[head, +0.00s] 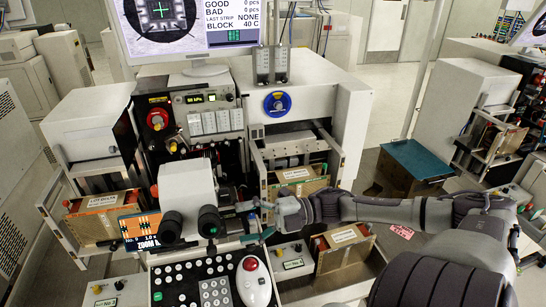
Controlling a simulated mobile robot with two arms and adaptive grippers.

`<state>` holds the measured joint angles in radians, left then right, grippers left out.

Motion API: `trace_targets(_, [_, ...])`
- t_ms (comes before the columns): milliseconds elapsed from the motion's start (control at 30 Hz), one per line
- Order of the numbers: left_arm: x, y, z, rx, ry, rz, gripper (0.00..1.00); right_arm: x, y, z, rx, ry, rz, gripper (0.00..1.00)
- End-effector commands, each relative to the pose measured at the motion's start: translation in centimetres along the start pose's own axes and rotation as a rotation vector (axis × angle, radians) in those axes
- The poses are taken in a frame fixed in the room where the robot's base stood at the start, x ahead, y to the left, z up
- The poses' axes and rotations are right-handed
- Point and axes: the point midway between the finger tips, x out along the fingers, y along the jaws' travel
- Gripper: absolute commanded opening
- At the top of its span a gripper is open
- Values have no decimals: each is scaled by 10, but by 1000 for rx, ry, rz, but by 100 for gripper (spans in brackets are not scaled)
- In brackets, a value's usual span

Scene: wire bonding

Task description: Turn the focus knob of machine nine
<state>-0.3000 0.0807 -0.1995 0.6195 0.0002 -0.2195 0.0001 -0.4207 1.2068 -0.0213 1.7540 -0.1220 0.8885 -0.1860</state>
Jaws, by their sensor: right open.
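The wire bonder in front of me has a white microscope head (186,186) with two black eyepieces (209,221). A small screen (140,231) at its left reads "No. 9". My right gripper (254,222) is open, just right of the eyepieces, with its fingers pointing left toward the microscope. The focus knob is not clear in this view; the area between the fingers and the microscope is small and dark, and I cannot tell whether they touch anything. My left gripper is out of view.
A keypad panel (187,284) with a white-and-red trackball (252,281) lies below the microscope. A blue round knob (278,104) sits on the white housing behind. A monitor (190,28) stands above. Boxes of strips (342,250) stand right of the gripper, under my forearm. Open floor lies behind at right.

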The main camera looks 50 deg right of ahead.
Motion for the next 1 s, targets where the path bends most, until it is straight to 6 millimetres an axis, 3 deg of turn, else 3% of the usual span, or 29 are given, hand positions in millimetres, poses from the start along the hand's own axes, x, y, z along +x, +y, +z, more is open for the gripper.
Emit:
trace_targets(200, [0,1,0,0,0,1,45,-41,-2,0,4,-3,-2,76])
trace_targets(433, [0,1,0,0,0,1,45,-74,-1,0,1,-2,1,76])
trace_targets(600, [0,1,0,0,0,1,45,-83,0,0,-1,0,1,76])
trace_targets(1000, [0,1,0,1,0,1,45,-83,0,0,-1,1,1,76])
